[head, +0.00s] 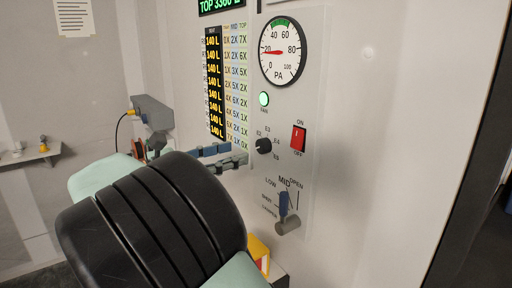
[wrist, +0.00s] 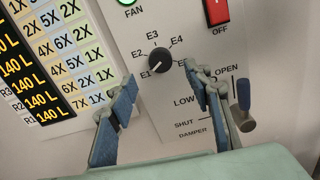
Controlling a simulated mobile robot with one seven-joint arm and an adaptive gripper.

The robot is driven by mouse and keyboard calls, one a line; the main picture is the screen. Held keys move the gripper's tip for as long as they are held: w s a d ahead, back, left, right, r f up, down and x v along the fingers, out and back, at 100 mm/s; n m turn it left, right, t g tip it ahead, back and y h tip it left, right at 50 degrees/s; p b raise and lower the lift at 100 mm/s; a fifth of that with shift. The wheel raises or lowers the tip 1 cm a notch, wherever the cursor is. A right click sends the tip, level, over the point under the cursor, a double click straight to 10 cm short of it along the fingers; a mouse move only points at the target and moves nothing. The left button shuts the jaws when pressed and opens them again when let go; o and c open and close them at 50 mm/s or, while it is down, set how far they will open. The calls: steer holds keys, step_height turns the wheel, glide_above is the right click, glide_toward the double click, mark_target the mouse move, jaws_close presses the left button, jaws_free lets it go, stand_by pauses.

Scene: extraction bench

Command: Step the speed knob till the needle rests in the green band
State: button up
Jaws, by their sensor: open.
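The speed knob (head: 263,146) is a round black dial on the pale panel, and it also shows in the wrist view (wrist: 160,63). Its white mark points lower left, at E1. The round PA gauge (head: 283,51) is above it. Its red needle (head: 273,52) points left near 20, below the green band (head: 282,22) at the top of the dial, between 40 and 60. My gripper (wrist: 160,80) is open, with its blue-padded fingers either side of the knob in the picture and apart from it. In the head view my gripper (head: 222,158) is left of the knob.
A lit green FAN lamp (head: 264,99) and a red ON/OFF switch (head: 298,138) sit close to the knob. Below is the damper lever (head: 283,205), with a blue handle. A number chart (head: 228,85) is at left. The panel right of the switch is bare.

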mark_target(260, 146)
steer(key=x, duration=0.7)
steer(key=shift+w+d, duration=0.15)
steer(key=shift+d, duration=0.1)
steer(key=shift+c, duration=0.6)
steer(key=c, duration=1)
